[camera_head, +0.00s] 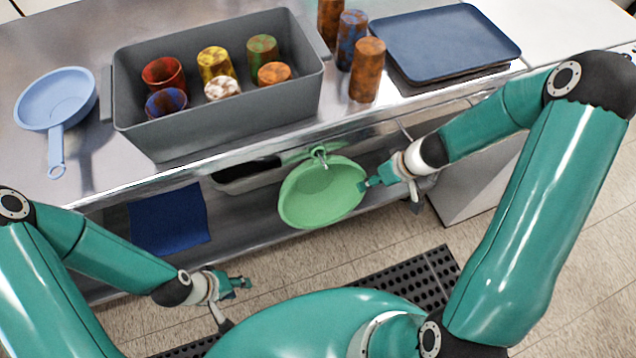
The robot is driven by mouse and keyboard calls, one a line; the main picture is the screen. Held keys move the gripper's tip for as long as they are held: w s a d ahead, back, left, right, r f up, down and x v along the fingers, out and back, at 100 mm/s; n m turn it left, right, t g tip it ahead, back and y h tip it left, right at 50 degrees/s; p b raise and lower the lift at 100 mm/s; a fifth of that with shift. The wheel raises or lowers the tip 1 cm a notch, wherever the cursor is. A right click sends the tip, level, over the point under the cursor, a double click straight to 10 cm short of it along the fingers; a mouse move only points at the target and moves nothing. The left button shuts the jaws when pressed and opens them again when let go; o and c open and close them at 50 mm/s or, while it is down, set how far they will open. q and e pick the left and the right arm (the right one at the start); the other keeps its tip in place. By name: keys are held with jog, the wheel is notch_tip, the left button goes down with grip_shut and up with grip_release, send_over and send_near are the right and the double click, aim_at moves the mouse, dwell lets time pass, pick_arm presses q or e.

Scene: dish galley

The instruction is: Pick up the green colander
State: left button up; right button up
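The green colander (318,195) hangs below the counter's front edge, from a hook at its top, with its open bowl facing me. My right gripper (372,182) is at the colander's right rim, very close to it or touching. I cannot tell whether its fingers are closed on the rim. My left gripper (243,284) is low at the left, over the floor, away from the colander. Its fingers are small in view, and whether they are apart is unclear.
On the steel counter stand a grey bin (215,122) with several cups, a blue strainer (57,100), several loose cups (367,70) and blue trays (444,42). A blue cloth (168,219) lies on the lower shelf. A black perforated mat (405,279) lies on the floor.

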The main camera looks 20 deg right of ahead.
jog(key=b+x, duration=0.1)
jog(key=x, duration=0.2)
jog(key=shift+w+f, duration=0.15)
jog(key=shift+f, duration=0.25)
